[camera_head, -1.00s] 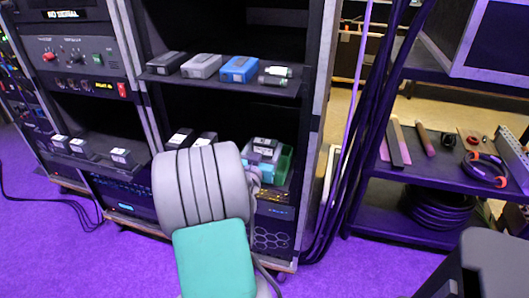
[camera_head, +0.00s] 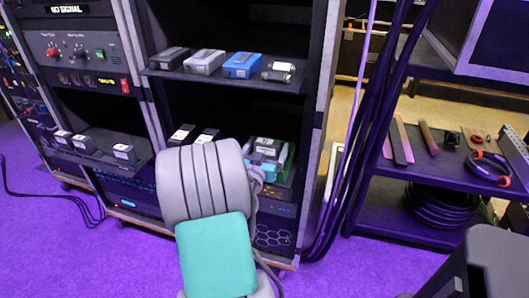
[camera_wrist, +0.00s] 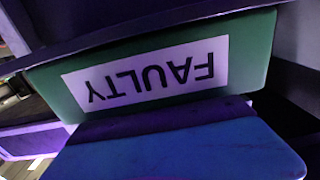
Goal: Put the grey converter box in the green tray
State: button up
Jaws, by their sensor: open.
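The green tray (camera_head: 286,166) stands on the lower rack shelf, partly hidden behind my arm in the head view. Its wall, with an upside-down FAULTY label, fills the upper wrist view (camera_wrist: 255,50). A grey box with a dark-and-white top (camera_head: 266,147) shows at the tray; whether it rests on the tray floor cannot be seen. Another grey box (camera_head: 205,62) sits on the upper shelf between a black and a blue box. My gripper (camera_head: 267,170) is open, close by the tray and mostly hidden by my wrist.
The blue box (camera_head: 242,65), black box (camera_head: 169,57) and small cylinders (camera_head: 279,72) line the upper shelf above my gripper. Dark boxes with white labels (camera_head: 182,134) stand left of the tray. Rack posts and hanging cables (camera_head: 352,150) are to the right.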

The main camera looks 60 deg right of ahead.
jog(key=s+a+b, duration=0.1)
jog(key=a+b, duration=0.2)
jog(key=a, duration=0.8)
jog(key=w+a+f+n+y, duration=0.2)
jog(key=w+a+f+y, duration=0.15)
jog(key=a, duration=0.35)
jog(key=w+a+f+n+t+y, duration=0.1)
jog(key=w+a+f+n+y, duration=0.1)
jog(key=w+a+f+y, duration=0.25)
jog(key=w+a+f+n+y, duration=0.2)
jog(key=w+a+y, duration=0.15)
jog(key=a, duration=0.45)
jog(key=s+a+r+n+g+y, duration=0.1)
jog(key=a+n+y, duration=0.5)
jog(key=a, duration=1.4)
jog(key=r+n, duration=0.1)
jog(key=n, duration=0.3)
jog(key=shift+s+a+r, duration=0.2)
jog(key=shift+s+a, duration=0.15)
jog(key=shift+s, duration=0.05)
